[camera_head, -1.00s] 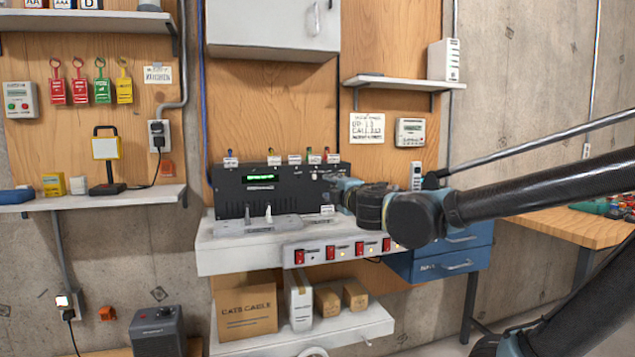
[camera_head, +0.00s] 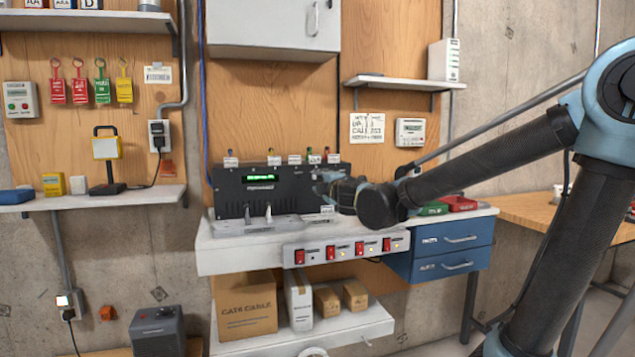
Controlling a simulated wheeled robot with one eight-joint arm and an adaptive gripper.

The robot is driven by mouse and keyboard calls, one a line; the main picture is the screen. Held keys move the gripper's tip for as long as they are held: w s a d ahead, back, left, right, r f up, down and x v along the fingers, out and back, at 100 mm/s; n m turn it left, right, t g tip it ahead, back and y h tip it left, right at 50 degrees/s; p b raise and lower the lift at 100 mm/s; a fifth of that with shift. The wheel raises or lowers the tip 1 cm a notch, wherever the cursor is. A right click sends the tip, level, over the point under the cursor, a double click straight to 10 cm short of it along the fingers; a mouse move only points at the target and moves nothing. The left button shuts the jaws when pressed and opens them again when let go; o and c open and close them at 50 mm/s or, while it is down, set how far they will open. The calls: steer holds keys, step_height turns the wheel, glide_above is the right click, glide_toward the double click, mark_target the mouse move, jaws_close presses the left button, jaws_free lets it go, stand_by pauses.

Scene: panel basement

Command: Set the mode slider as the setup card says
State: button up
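A black box-shaped device (camera_head: 230,198) with a green lit display (camera_head: 261,178) stands on the white bench. A grey plate (camera_head: 232,227) with two upright light levers (camera_head: 268,211) lies in front of it; I cannot tell if either is the mode slider. A white card with handwriting (camera_head: 367,128) is on the wooden panel at right; its text is too small to read surely. My gripper (camera_head: 318,183) is at the right end of the device's front, seen side-on. My wrist covers that corner, and I cannot tell its finger opening or any contact.
A strip of red switches (camera_head: 345,249) runs along the bench front. Blue drawers (camera_head: 452,250) are at right, with green and red trays (camera_head: 457,203) on top. A shelf (camera_head: 372,82) and a cabinet (camera_head: 272,28) hang above. Boxes (camera_head: 248,306) sit below.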

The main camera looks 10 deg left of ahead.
mark_target(315, 177)
steer(key=shift+x, duration=2.8)
steer(key=shift+c, duration=0.2)
jaws_close()
